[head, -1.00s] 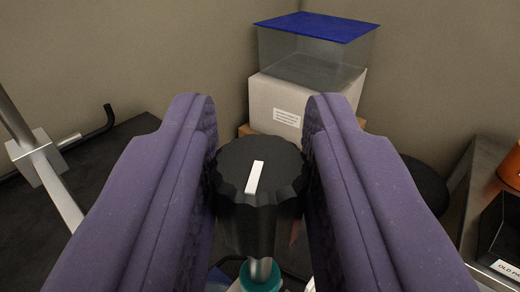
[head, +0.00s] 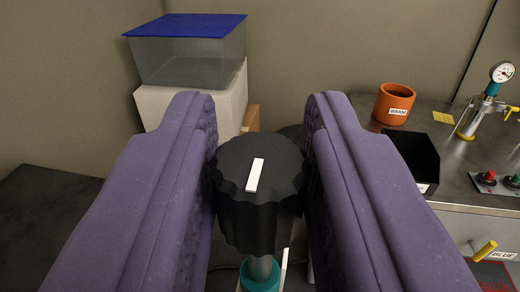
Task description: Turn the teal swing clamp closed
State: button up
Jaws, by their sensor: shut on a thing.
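A black fluted knob (head: 259,215) with a white bar mark on its top stands between the two purple fingers of my gripper (head: 259,165). My gripper is shut on the knob, with a finger against each side. Below the knob, a grey stem runs down into a teal collar (head: 260,276), the visible part of the teal swing clamp. The rest of the clamp is hidden by the knob, my fingers and the lower picture edge.
A clear bin with a blue lid (head: 190,48) sits on a white box (head: 160,108) behind left. On the right, a metal bench carries an orange pot (head: 394,104), a black open bin (head: 412,158), a gauge (head: 502,72) and red and green buttons. A yellow-handled valve (head: 484,250) is on its front.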

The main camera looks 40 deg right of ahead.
jog(key=shift+r, duration=0.2)
jog(key=o, duration=0.9)
jog(key=shift+f, duration=0.1)
jog(key=p+v, duration=0.1)
jog(key=v, duration=0.6)
jog(key=shift+s+a, duration=0.25)
jog(key=shift+s, duration=0.05)
